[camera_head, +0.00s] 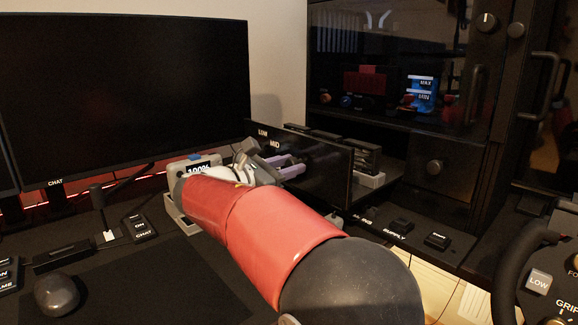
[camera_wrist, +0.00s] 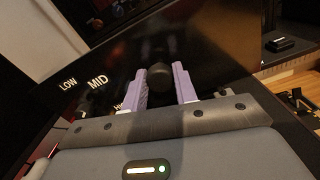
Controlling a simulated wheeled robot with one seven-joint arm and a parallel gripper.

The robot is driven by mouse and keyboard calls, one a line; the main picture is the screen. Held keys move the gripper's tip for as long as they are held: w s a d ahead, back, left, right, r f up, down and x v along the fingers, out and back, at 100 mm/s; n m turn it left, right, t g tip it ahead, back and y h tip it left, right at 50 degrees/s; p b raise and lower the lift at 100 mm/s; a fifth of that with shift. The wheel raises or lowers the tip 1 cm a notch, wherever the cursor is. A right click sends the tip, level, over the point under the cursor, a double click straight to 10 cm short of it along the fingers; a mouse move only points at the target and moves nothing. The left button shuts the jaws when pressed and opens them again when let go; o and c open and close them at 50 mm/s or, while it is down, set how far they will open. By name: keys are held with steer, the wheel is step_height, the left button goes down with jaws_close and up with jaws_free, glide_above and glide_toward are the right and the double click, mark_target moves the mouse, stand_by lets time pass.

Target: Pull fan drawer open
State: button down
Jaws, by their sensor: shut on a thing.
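The fan drawer's glossy black front panel (camera_head: 320,178) stands out from the dark cabinet, in the middle of the head view. It carries "LOW" and "MID" labels, which also show on the panel in the wrist view (camera_wrist: 215,45). A round black knob (camera_wrist: 159,76) sits on the panel. My gripper (camera_wrist: 162,84) has its two purple fingers on either side of this knob, shut on it. In the head view my gripper (camera_head: 283,166) is against the panel, and the knob is hidden. Part of the "HIGH" label is hidden by a finger.
Dark ridged items (camera_head: 362,158) and a grey part (camera_head: 371,180) show behind the panel. A large monitor (camera_head: 125,90) fills the left. A steering wheel (camera_head: 515,270) is at right, near switches (camera_head: 400,227).

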steer(key=c, duration=1.1)
jaws_free()
steer(key=shift+s+a, duration=0.15)
steer(key=shift+a, duration=0.1)
steer(key=v, duration=0.7)
steer(key=shift+s+a, duration=0.25)
steer(key=shift+a, duration=0.05)
